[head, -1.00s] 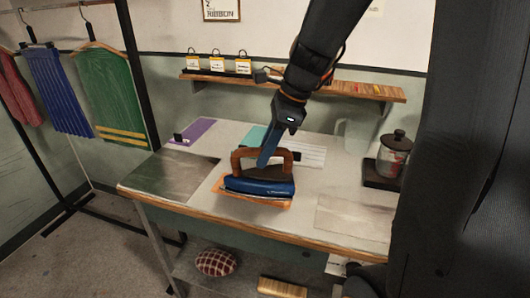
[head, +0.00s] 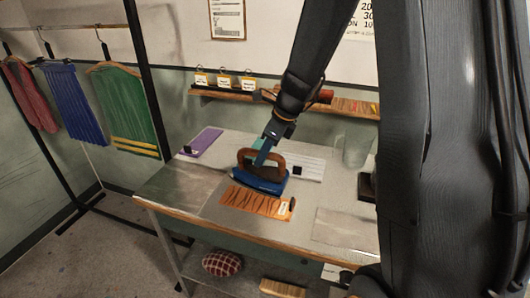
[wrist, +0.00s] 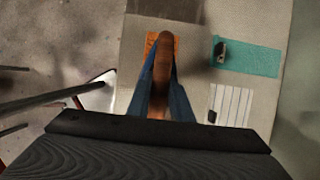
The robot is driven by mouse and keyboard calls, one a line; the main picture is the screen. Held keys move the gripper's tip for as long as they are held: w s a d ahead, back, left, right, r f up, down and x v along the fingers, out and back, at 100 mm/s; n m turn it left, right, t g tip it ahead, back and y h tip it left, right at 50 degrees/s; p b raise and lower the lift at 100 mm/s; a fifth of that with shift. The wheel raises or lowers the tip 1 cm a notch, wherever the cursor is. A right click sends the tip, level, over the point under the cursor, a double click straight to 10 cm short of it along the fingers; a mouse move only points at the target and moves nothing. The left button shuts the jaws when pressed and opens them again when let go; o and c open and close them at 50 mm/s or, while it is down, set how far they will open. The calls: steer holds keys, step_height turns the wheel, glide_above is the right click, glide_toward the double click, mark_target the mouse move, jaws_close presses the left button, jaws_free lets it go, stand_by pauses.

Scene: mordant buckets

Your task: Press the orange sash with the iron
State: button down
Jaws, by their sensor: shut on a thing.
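The iron (head: 262,181) has a blue body and a brown arched handle (head: 278,158). My gripper (head: 262,156) is shut on this handle, which also shows between the blue fingers in the wrist view (wrist: 163,50). The orange sash (head: 250,202) lies on the table nearer the head camera, with dark wavy lines across it and a small pale tag with a dark piece at its right end. The iron is at the sash's far edge and hides part of it; whether it touches the sash or hovers, I cannot tell. Orange shows beside the handle in the wrist view (wrist: 177,47).
A purple strip (head: 203,141), a teal strip (wrist: 258,58) and a white lined strip (head: 312,166) lie behind the iron. A clear jug (head: 357,150) stands at the right. A shelf (head: 345,108) runs along the wall. The table's front right is clear except for a pale flat patch (head: 345,226).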

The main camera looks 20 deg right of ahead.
mark_target(263, 173)
steer(key=shift+w+f+b, duration=0.1)
steer(key=shift+f+b, duration=3.6)
steer(key=shift+b, duration=0.3)
steer(key=shift+f, duration=0.15)
steer(key=shift+f+b, duration=0.4)
steer(key=shift+f, duration=0.25)
stand_by(0.7)
steer(key=shift+r, duration=0.15)
steer(key=shift+r+p, duration=2.45)
steer(key=shift+p, duration=0.3)
